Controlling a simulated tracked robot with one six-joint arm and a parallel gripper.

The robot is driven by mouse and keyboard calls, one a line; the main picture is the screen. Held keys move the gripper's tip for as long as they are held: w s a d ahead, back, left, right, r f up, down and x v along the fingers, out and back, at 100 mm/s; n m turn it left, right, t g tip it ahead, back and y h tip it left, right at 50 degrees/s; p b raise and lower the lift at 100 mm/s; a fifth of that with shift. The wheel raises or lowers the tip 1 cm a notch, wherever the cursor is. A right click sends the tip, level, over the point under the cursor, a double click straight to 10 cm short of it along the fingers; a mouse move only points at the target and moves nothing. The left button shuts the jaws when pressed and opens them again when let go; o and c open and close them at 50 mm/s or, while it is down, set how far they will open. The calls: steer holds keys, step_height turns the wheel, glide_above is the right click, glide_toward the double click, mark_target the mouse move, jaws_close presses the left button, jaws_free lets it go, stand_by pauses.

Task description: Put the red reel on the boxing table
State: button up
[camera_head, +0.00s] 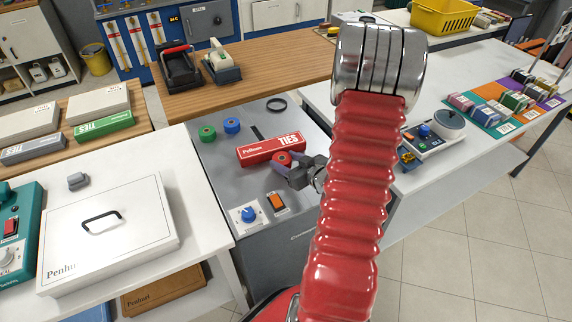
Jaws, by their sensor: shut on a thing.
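The red reel (282,158) is small and round, over the grey control-topped unit in the middle, close in front of the red TIES box. My gripper (288,168) is shut on it. My red ribbed arm comes up from the lower middle and covers what lies behind it. I cannot tell if the reel is touching the grey top. No label marks the boxing table; a white table (205,235) stands to the left and another (462,142) to the right of the grey unit.
A green reel (207,133), a blue reel (232,126), a black ring (277,105) and the red TIES box (270,149) are on the grey unit (215,172). A white handled case (135,225) covers much of the left table. Tape dispensers (222,66) stand behind.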

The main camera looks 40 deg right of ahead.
steer(key=shift+f, duration=0.75)
steer(key=o, duration=1.1)
steer(key=shift+f, duration=0.1)
steer(key=shift+c, duration=0.2)
steer(key=v, duration=1.2)
